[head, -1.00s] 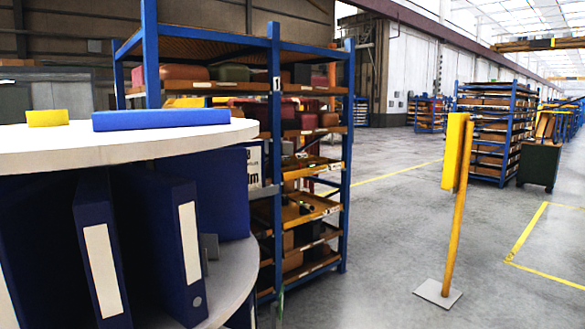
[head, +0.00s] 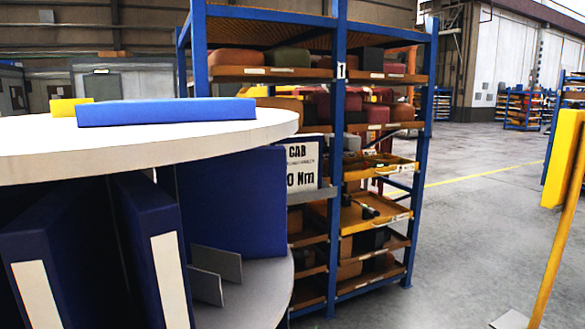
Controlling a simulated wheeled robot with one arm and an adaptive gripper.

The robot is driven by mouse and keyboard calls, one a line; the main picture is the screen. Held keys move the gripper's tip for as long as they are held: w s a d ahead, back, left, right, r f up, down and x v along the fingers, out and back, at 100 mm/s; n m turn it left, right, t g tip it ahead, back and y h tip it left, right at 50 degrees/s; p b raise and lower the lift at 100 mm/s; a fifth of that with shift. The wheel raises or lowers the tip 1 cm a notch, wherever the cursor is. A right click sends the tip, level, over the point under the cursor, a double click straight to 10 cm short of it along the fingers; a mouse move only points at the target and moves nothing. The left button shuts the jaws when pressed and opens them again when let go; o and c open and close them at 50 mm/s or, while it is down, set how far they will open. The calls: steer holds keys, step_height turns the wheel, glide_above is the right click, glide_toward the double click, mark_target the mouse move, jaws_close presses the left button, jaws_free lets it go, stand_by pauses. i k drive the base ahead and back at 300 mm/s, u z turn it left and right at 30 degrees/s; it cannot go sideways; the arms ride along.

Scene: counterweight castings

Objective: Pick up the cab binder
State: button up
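Several blue binders with blank white spine labels stand on the lower tier of a round white stand (head: 120,150) at the left. One leaning binder (head: 155,255) is at front centre, and another (head: 45,265) is at the left edge, cut off by the frame. A wide blue binder (head: 232,200) stands behind small grey dividers. A white sign (head: 303,165) reading "CAB" and "0 Nm" is partly hidden behind that binder. A blue flat item (head: 165,111) lies on the stand's top. I cannot tell which binder is the cab one. My gripper is not in view.
A yellow block (head: 70,107) lies on the stand's top. A blue shelving rack (head: 340,150) with castings and trays stands just behind. A yellow post (head: 556,230) stands at the right. The grey floor between rack and post is open.

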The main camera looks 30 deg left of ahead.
mark_target(305, 152)
steer(key=u, duration=0.65)
steer(key=i, duration=0.85)
steer(key=z, duration=0.45)
steer(key=i, duration=5.35)
steer(key=u, duration=2.1)
